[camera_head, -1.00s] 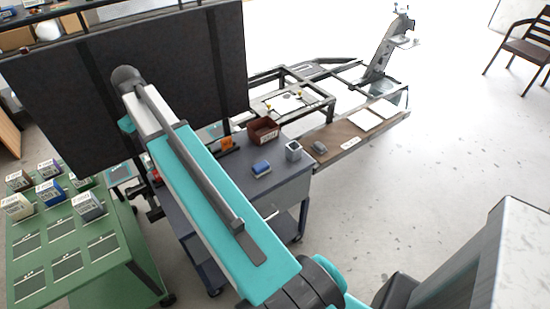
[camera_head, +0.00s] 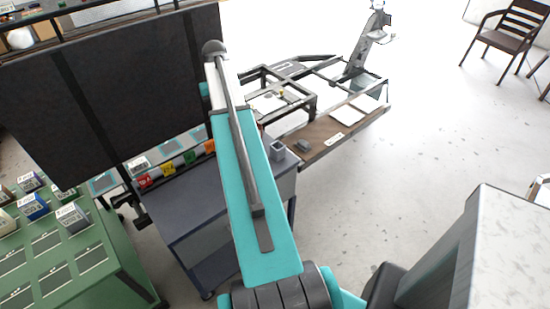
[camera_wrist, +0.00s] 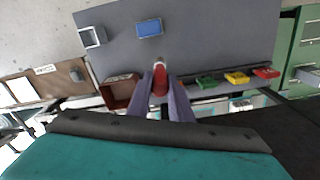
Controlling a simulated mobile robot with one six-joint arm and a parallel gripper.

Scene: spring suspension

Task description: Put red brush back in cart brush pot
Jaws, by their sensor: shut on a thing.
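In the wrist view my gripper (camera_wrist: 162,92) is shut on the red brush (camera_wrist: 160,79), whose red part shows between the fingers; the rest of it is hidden. A grey, square, open-topped pot (camera_wrist: 93,37) stands on the dark grey cart (camera_wrist: 205,35), apart from the gripper, toward the upper left. I take it to be the brush pot. In the head view the pot (camera_head: 277,151) stands near the cart's right corner, just right of my arm. My gripper is hidden in the head view.
A dark panel (camera_head: 120,90) stands left of my arm. A green table (camera_head: 70,255) is at left.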

